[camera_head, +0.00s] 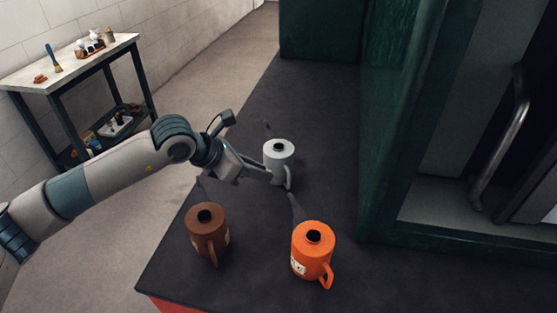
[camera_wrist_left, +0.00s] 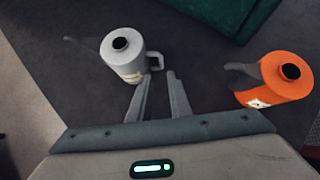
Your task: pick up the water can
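Three cans with dark openings and side handles stand upright on a dark surface; I cannot read which label marks water. The pale grey can (camera_head: 279,165) is the farthest, with its handle toward the front right. My left gripper (camera_head: 266,177) is beside it at handle height. In the left wrist view, the gripper (camera_wrist_left: 156,77) is open and empty, and the grey can's (camera_wrist_left: 124,62) handle lies just beyond the gap between its fingertips. The orange can (camera_head: 313,255) is nearest, front right; it also shows in the left wrist view (camera_wrist_left: 286,80). The brown can (camera_head: 206,232) is front left. My right gripper is out of view.
The dark deck (camera_head: 330,195) has bare room between the cans and behind the grey one. A green cabin wall (camera_head: 385,140) rises on the right, with a metal handrail (camera_head: 501,150). A workbench (camera_head: 70,65) with small tools stands far left, across the floor.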

